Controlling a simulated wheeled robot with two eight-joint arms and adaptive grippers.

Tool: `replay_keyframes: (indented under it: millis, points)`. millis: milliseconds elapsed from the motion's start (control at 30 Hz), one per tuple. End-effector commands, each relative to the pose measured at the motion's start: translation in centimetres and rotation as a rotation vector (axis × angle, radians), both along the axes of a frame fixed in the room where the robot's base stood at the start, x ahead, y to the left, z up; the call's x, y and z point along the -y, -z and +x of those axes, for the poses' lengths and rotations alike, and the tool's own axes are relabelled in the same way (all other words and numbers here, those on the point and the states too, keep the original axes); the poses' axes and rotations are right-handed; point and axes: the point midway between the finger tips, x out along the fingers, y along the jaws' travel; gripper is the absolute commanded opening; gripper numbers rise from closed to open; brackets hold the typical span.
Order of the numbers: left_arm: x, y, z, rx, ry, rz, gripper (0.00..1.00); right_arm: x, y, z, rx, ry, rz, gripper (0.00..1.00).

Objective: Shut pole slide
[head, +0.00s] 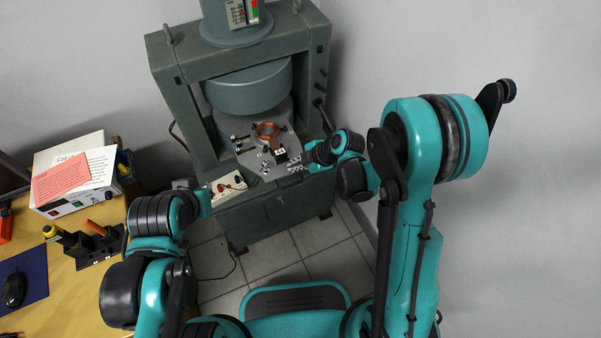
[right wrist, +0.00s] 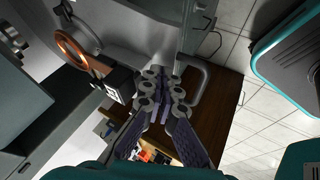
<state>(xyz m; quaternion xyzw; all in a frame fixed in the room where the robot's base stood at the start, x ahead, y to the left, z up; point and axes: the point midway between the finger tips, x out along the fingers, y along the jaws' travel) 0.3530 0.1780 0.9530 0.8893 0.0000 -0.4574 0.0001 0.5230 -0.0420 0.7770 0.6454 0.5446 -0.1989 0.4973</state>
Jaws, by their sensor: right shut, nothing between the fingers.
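The magnet (head: 240,93) is a grey-green frame with a round upper pole. A grey plate (head: 249,159), which looks like the pole slide, sits out in front below it. It carries a copper ring (head: 267,130) and a black block with a white marker (head: 281,155). The ring (right wrist: 72,48) and block (right wrist: 118,88) also show in the right wrist view. A bent grey handle (right wrist: 198,83) lies just right of my right gripper (right wrist: 163,88). That gripper (head: 298,164) is shut and empty at the plate's front right. My left arm reaches in; its fingers do not show.
A light box with a red part (head: 228,187) is at the magnet's front left. A wooden bench (head: 75,290) at left holds an instrument with papers (head: 75,178), a tool holder (head: 95,248) and a blue mat (head: 30,272). Tiled floor (head: 285,250) is open in front.

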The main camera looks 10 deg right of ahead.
Motion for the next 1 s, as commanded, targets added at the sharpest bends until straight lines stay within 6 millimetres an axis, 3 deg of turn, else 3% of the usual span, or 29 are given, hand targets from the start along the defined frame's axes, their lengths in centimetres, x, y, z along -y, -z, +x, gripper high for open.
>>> replay_keyframes:
  millis: [567, 767, 1000]
  points:
    - [0.0, 0.1, 0.0, 0.000, 0.000, 0.000, 0.00, -0.3, -0.1, 0.9, 0.000, -0.001, -0.001, 0.00]
    - [0.0, 0.2, 0.0, 0.000, 0.000, 0.000, 0.00, -1.2, 0.0, 3.4, 0.001, -0.002, 0.000, 0.00]
    - [0.0, 0.2, 0.0, 0.000, 0.000, 0.000, 0.00, -2.9, 0.0, 8.7, 0.002, -0.002, -0.001, 0.00]
